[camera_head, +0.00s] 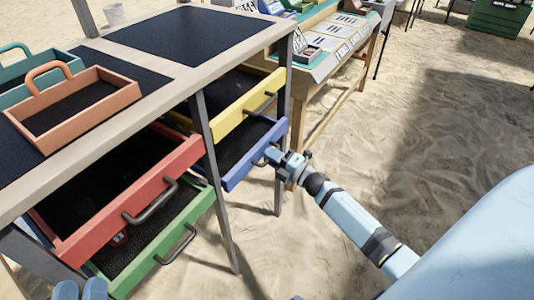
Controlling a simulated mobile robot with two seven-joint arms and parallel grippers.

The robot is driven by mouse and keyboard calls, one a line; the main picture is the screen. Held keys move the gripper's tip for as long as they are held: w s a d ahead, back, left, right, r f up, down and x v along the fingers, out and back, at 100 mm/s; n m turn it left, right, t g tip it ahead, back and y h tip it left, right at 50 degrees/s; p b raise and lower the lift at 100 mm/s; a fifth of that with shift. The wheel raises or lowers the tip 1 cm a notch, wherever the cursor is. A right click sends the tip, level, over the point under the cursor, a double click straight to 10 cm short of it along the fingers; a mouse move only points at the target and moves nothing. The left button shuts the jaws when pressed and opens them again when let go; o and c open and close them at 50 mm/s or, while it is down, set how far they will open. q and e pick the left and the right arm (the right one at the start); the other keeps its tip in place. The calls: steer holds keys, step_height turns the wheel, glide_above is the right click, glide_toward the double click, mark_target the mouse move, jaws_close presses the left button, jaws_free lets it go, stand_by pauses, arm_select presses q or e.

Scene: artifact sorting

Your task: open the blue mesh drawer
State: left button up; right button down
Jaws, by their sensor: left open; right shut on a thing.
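The blue mesh drawer (254,156) is the lower drawer in the right column of the stand, under a yellow drawer. It is pulled out part of the way, and its dark mesh floor shows behind the blue front. My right gripper (271,156) is shut on the handle of the blue drawer, on the outer side of its front. The gripper partly hides the handle. My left gripper (81,290) shows only at the bottom left edge, with two blue fingers apart and nothing seen between them. It is well away from the blue drawer.
The yellow drawer (246,105), red drawer (130,200) and green drawer (163,243) also stand out from the frame. An orange tray (82,121) and a teal tray (14,96) sit on top. A wooden table (346,75) stands behind. Sand to the right is open.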

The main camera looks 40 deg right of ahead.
arm_select(q)
steer(key=s+a+f+g+y+p, duration=0.1)
steer(key=a+f+g+y+p, duration=0.2)
steer(key=f, duration=0.6)
steer(key=shift+a+f+g+y+p, duration=0.2)
steer(key=shift+g+y+p, duration=0.1)
steer(key=shift+g+p, duration=0.4)
arm_select(e)
steer(key=r+v, duration=0.2)
steer(key=v, duration=0.9)
steer(key=r+v, duration=0.2)
steer(key=v, duration=0.9)
steer(key=shift+s+d, duration=0.4)
steer(key=shift+s, duration=0.15)
steer(key=c, duration=1.2)
jaws_free()
arm_select(q)
steer(key=shift+s+a+f+g+y+p, duration=0.25)
steer(key=shift+s+a+f+p, duration=0.1)
steer(key=shift+f, duration=0.2)
steer(key=shift+s+a+f+g+y+p, duration=0.2)
steer(key=shift+s+f+g+y+p, duration=0.1)
steer(key=shift+f, duration=0.25)
arm_select(e)
steer(key=v, duration=1.4)
steer(key=shift+w+f, duration=0.1)
